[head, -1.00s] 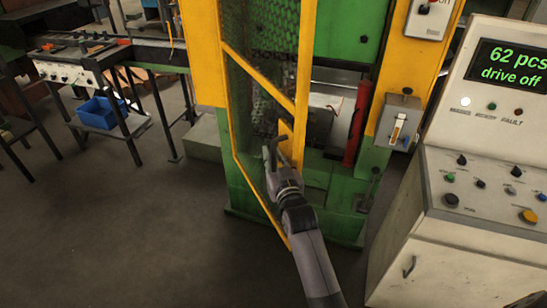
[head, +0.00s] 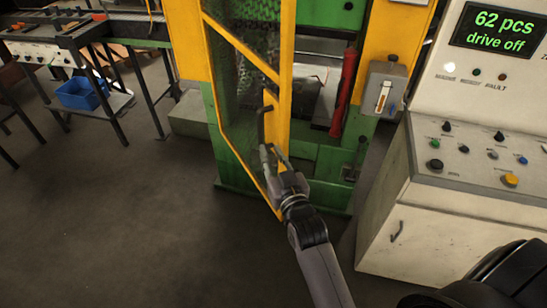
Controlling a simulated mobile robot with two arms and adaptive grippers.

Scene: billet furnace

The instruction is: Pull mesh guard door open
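The mesh guard door (head: 284,70) has a yellow frame with dark mesh and stands swung out at an angle from the green and yellow machine. A dark upright handle (head: 262,122) is on its near edge, beside a yellow plate. My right gripper (head: 271,152) is just below the handle, in front of the door's lower part. Its two fingers appear apart, with nothing seen between them. Whether a finger still touches the handle's lower end is unclear. My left gripper is not in view.
A control cabinet (head: 440,215) with buttons and a display stands at the right. A grey switch box (head: 383,92) and a red cylinder (head: 343,90) are on the machine. A bench with a blue bin (head: 82,93) is at the left. The floor left of the door is clear.

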